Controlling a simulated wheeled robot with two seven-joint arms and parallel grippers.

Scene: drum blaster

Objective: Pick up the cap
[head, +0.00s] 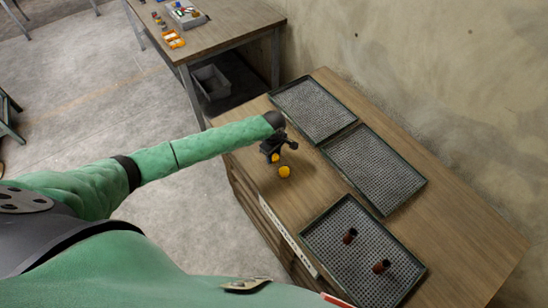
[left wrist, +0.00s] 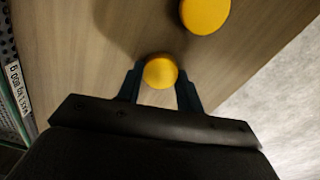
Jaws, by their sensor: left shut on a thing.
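Two round yellow caps show. In the left wrist view one yellow cap (left wrist: 161,72) sits between the two fingers of my left gripper (left wrist: 160,82), which is shut on it. In the head view this cap (head: 275,158) shows small at the gripper (head: 275,154), partly hidden by it. The other yellow cap (left wrist: 205,14) lies apart on the wooden table, just beyond the gripper; it also shows in the head view (head: 285,172). Whether the held cap touches the table I cannot tell. My right gripper is not in view.
Two empty mesh trays (head: 314,109) (head: 374,168) lie along the wall side of the wooden table (head: 450,225). A nearer mesh tray (head: 345,268) holds two brown cylindrical pieces (head: 350,236) (head: 381,266). Another table (head: 220,35) stands behind, with a grey bin (head: 211,83) beneath it.

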